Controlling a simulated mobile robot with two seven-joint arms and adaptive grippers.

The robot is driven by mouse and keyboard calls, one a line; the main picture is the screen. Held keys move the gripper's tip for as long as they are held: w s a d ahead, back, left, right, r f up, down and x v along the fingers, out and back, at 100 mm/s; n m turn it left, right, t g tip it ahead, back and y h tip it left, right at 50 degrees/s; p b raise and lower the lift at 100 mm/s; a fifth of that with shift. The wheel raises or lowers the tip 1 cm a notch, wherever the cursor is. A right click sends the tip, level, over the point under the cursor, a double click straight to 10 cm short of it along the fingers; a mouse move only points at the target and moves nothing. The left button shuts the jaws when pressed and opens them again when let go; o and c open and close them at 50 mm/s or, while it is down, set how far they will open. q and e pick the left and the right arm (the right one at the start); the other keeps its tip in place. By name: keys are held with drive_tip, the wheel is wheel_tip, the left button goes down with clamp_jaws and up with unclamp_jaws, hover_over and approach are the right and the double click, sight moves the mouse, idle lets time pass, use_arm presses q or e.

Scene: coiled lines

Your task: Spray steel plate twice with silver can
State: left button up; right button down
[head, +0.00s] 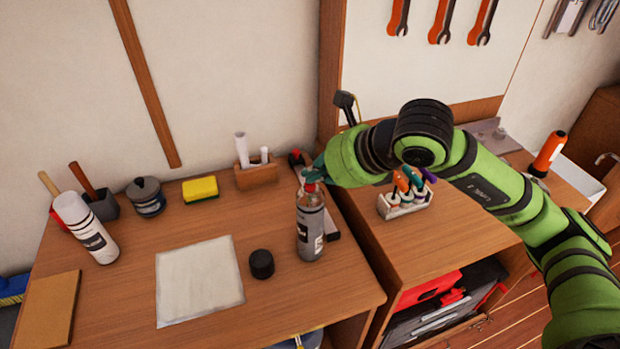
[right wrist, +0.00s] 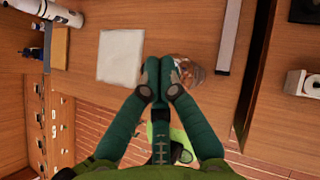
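The silver can (head: 310,228) stands upright on the bench, grey with a dark label and a red top. My right gripper (head: 313,176) is at the can's top, partly covering it; contact is not clear. In the right wrist view the gripper's (right wrist: 158,72) green fingers are together with nothing visible between them, and the can (right wrist: 188,72) shows just right of the tips. A flat pale square, seemingly the steel plate (head: 200,280), lies on the bench left of the can; it also shows in the right wrist view (right wrist: 120,57). My left gripper is out of view.
A black cap (head: 261,264) lies between plate and can. A white can (head: 85,228) stands at left, near a brown board (head: 48,310). A yellow sponge (head: 200,189), a dark pot (head: 146,196) and a wooden holder (head: 256,175) line the back. A tool rack (head: 404,204) stands right.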

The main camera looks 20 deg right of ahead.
sight(315, 186)
drive_tip(key=shift+r, duration=0.2)
drive_tip(key=shift+r+p, duration=1.6)
drive_tip(key=shift+r, duration=1.5)
drive_tip(key=shift+f, duration=0.1)
